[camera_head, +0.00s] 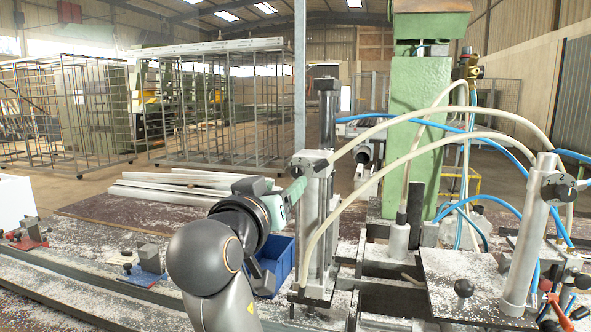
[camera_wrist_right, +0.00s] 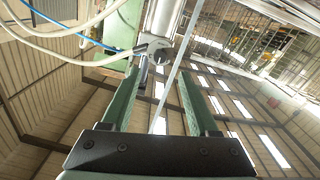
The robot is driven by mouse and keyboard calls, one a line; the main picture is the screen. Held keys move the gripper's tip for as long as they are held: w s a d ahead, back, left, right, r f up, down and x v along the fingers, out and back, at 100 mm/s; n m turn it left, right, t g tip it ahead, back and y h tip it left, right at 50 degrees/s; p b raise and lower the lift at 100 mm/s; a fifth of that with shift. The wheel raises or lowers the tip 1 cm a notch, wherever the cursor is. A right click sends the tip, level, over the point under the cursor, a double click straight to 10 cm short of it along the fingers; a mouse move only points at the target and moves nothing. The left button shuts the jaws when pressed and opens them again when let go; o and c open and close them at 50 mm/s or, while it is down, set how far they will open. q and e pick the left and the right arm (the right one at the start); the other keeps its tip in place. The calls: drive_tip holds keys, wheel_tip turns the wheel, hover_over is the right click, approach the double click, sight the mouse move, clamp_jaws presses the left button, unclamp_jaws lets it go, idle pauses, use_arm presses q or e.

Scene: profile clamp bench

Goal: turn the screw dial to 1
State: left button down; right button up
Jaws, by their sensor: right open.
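My right gripper (camera_head: 297,188) comes in from the lower middle and points right, its green fingertips at the upper part of the left clamp cylinder. In the right wrist view, its two fingers (camera_wrist_right: 158,80) are apart with nothing held between them. A dark round screw dial (camera_head: 321,165) sits on the grey head of that cylinder, just above and right of the fingertips. The grey head (camera_wrist_right: 154,46) shows beyond the fingers in the wrist view. I cannot read the dial's marks or tell whether a finger touches the cylinder. My left gripper is not in view.
A second clamp cylinder (camera_head: 530,235) with a similar dark knob (camera_head: 562,187) stands at the right. Pale hoses (camera_head: 430,145) and blue hoses arch between them. A blue bin (camera_head: 277,258) is behind my arm. A green column (camera_head: 418,130) rises behind.

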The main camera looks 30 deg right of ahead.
sight(297, 173)
drive_tip(key=p+x, duration=0.1)
drive_tip(key=x, duration=0.7)
drive_tip(key=shift+w+d+p, duration=0.15)
drive_tip(key=shift+p, duration=0.25)
clamp_jaws()
